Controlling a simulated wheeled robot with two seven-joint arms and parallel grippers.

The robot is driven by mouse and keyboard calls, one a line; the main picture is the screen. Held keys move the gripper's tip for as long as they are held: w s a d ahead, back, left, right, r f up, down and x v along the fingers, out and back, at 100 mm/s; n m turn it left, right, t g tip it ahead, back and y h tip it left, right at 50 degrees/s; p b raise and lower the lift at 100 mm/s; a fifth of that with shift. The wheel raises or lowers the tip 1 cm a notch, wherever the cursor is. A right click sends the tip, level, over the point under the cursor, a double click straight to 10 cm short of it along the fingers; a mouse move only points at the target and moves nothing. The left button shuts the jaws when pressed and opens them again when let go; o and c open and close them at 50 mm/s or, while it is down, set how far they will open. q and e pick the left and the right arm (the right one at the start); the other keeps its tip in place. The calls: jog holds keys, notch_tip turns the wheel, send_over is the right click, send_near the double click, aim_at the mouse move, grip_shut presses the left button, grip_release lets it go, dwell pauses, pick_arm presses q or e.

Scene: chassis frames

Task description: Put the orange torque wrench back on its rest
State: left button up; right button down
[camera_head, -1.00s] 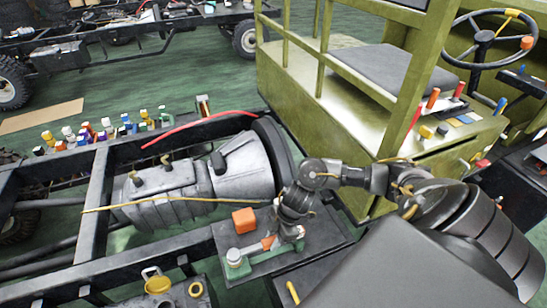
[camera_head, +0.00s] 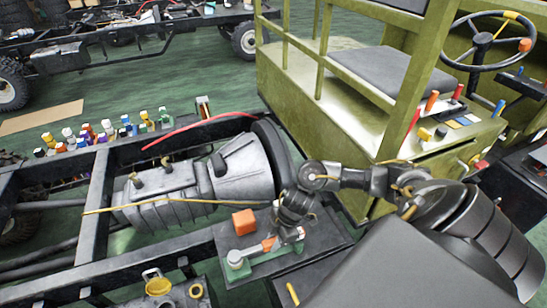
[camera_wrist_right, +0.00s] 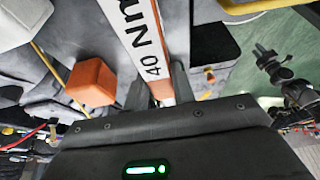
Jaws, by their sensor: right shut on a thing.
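The torque wrench (camera_head: 268,244) shows orange and pale parts low in the head view, lying low along a green piece (camera_head: 262,264) that looks like its rest. I cannot tell whether wrench and rest touch. My right gripper (camera_head: 290,238) comes down over the wrench from the upper right and is shut on it. In the right wrist view, the white wrench shaft (camera_wrist_right: 146,40), marked "40 Nm", runs between the two fingers of the gripper (camera_wrist_right: 160,84), with orange at its near end. The gripper hides part of the wrench in the head view. My left gripper is not in view.
An orange block (camera_head: 243,221) stands close behind the wrench, and also shows in the wrist view (camera_wrist_right: 92,82). A grey gearbox (camera_head: 190,185) sits in the dark chassis frame. A yellow cup (camera_head: 157,284) and ring lie at the lower left. The olive cab (camera_head: 335,120) stands behind.

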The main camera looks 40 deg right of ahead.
dwell(0.8)
jog(key=shift+f, duration=0.95)
dwell(0.8)
jog(key=c, duration=1.1)
grip_release()
notch_tip(320, 180, up, 7)
jog(key=p, duration=0.8)
